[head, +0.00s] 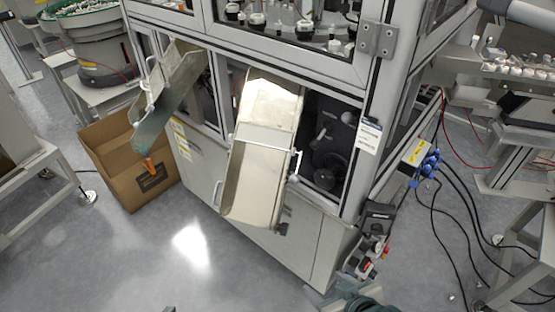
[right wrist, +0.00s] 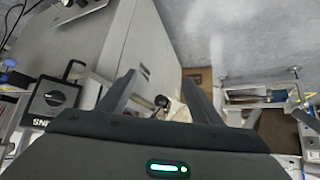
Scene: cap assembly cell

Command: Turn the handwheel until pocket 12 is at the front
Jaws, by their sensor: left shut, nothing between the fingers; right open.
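A dark round wheel, which looks like the handwheel (head: 330,169), sits inside the dark opening of the machine, right of the pale chute. No pocket numbers can be read, so I cannot tell which pocket is at the front. My right gripper (head: 326,291) is at the bottom edge of the head view, low in front of the cabinet and well apart from the wheel. In the right wrist view its two fingers (right wrist: 160,80) are spread with nothing gripped. Only a small dark tip of my left gripper (head: 169,309) shows at the bottom edge; it is shut and empty.
The pale chute (head: 257,150) slopes out beside the opening. A second chute (head: 165,95) leads to a cardboard box (head: 115,150). A control box (head: 378,217) hangs at the cabinet's right corner, near my right arm. Cables lie on the floor at right. The floor at front left is clear.

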